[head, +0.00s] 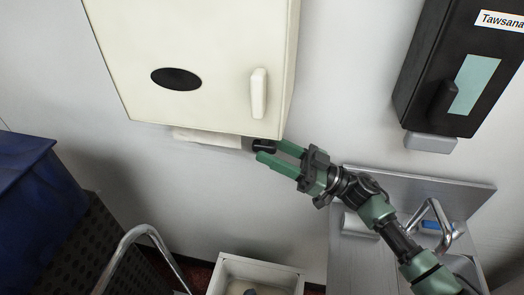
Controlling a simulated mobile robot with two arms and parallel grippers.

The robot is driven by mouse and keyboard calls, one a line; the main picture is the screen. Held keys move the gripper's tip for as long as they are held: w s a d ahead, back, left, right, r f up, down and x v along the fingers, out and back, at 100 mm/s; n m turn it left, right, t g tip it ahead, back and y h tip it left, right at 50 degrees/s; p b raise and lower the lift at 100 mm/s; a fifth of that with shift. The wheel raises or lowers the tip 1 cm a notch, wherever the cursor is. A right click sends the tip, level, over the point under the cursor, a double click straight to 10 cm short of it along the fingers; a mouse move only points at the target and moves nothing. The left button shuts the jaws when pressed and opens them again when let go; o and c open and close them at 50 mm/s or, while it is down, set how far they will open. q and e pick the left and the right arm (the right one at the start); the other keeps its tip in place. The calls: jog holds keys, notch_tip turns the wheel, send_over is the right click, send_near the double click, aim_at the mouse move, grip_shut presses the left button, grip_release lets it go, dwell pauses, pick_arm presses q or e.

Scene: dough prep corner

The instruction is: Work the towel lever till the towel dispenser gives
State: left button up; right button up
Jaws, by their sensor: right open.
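The cream towel dispenser (207,53) hangs on the wall at the upper middle, with a dark oval window and a pale raised handle (258,93) on its front. White towel paper (210,139) shows under its lower edge. A dark knob, which looks like the towel lever (264,146), sits under the dispenser's lower right corner. My right gripper (272,152) is open, its green fingers pointing left at the dark lever. The lever is beside or between the fingertips; I cannot tell whether they touch. My left gripper is not in view.
A black dispenser (425,75) with a light window hangs on the wall at right. Below it is a metal sink (450,190) with a curved tap. A white bin (260,268) stands at bottom middle. A blue crate (25,190) and a metal rail (125,243) are at left.

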jog(key=shift+b+v, duration=0.6)
jog(key=shift+v, duration=2.35)
jog(key=shift+s, duration=0.1)
